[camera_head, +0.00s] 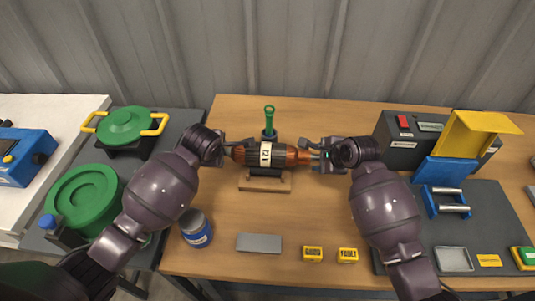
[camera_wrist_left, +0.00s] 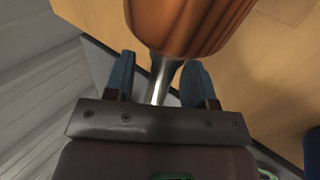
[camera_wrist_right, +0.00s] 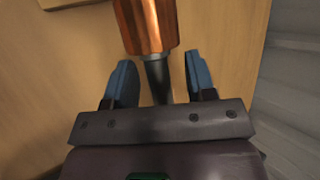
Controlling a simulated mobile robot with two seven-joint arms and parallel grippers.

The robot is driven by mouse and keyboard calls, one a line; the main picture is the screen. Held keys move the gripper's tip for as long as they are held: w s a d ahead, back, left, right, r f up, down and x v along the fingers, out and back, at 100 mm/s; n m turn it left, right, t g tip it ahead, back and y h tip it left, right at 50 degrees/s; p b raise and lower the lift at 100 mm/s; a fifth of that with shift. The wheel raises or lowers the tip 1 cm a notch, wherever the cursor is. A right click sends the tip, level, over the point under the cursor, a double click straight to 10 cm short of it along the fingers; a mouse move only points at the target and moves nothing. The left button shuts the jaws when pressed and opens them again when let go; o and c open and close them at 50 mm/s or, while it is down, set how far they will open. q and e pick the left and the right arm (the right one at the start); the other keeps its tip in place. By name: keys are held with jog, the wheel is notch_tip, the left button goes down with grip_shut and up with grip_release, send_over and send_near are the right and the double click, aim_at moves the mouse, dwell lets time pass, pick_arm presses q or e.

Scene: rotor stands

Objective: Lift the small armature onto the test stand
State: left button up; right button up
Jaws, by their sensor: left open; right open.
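The small armature (camera_head: 280,155), copper and dark with a white label, lies level on a wooden cradle (camera_head: 265,184) at the middle of the table. My left gripper (camera_head: 230,148) is open at its left end. In the left wrist view the steel shaft (camera_wrist_left: 158,82) runs between the open blue fingers. My right gripper (camera_head: 317,156) is open at the right end, and in the right wrist view the dark shaft (camera_wrist_right: 157,78) lies between its fingers. Neither gripper visibly pinches it. The test stand (camera_head: 446,200), blue with metal rollers, is at the right, its yellow cover (camera_head: 472,132) raised.
A dark control box (camera_head: 402,143) stands behind the test stand. A grey tray (camera_head: 454,259) and yellow blocks (camera_head: 312,254) lie near the front. A blue jar (camera_head: 196,230) and green pots (camera_head: 84,200) are at the left. A green-handled tool (camera_head: 269,118) stands behind the armature.

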pick_arm(q)
grip_shut()
pick_arm(e)
grip_shut()
dwell(1.0)
pick_arm(q)
jog(key=shift+r, duration=0.1)
pick_arm(e)
jog(key=shift+r, duration=0.1)
